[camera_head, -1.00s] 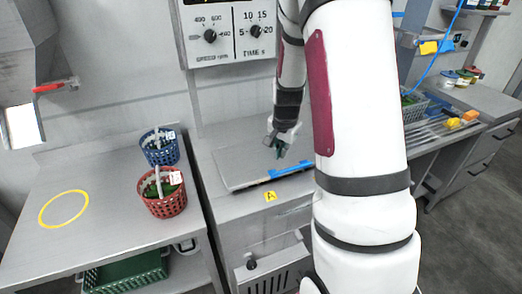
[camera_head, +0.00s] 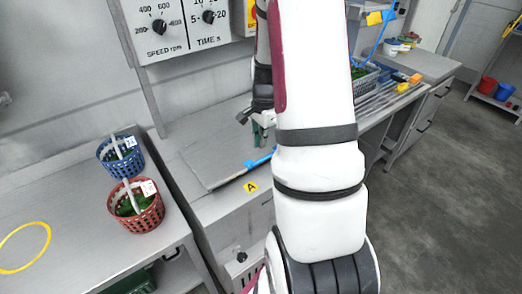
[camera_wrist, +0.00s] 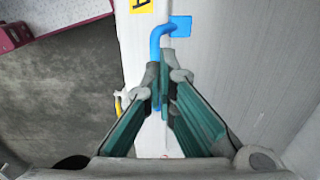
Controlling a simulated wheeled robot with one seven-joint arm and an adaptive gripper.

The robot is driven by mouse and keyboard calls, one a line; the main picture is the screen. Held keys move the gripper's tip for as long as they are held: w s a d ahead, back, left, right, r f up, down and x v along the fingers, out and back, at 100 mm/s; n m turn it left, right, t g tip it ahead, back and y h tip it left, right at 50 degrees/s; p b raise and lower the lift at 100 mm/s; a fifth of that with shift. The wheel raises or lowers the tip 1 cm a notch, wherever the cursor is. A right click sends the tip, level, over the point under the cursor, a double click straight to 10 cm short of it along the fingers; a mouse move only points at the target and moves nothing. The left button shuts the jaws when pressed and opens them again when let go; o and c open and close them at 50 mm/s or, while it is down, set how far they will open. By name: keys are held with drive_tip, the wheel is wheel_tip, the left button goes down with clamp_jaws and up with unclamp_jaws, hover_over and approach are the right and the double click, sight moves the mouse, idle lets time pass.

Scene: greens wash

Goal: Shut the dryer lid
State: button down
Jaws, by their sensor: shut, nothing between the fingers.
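The dryer lid (camera_head: 203,157) is a flat grey panel lying level, or nearly so, on top of the dryer (camera_head: 232,222). I cannot tell whether a small gap stays under it. Its blue handle (camera_head: 258,161) is at the front edge, partly hidden by my arm. My gripper (camera_head: 258,134) is over the lid's right part, pointing down. In the wrist view the green-padded fingers of my gripper (camera_wrist: 166,78) are shut and empty, over the blue handle (camera_wrist: 163,34) and the lid surface (camera_wrist: 245,65). Whether they touch it is unclear.
A red basket (camera_head: 137,211) and a blue basket (camera_head: 121,158) with greens stand on the left counter (camera_head: 75,215). A control panel (camera_head: 185,30) with two dials is on the wall behind. A rack (camera_head: 385,97) stands right of my arm. The floor at right is clear.

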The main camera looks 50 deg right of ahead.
sight(262, 161)
drive_tip(key=shift+w+f+p, duration=0.15)
drive_tip(key=shift+f+p, duration=0.15)
drive_tip(key=shift+f, duration=2.15)
drive_tip(key=f, duration=0.2)
drive_tip(key=s+f+b, duration=0.1)
drive_tip(key=f, duration=0.1)
drive_tip(key=shift+a, duration=0.1)
drive_tip(key=shift+s+f, duration=0.1)
drive_tip(key=shift+s, duration=0.1)
wheel_tip(262, 161, up, 14)
drive_tip(key=s+p, duration=0.1)
drive_tip(key=s, duration=0.1)
drive_tip(key=shift+s+a, duration=0.15)
drive_tip(key=shift+a, duration=0.1)
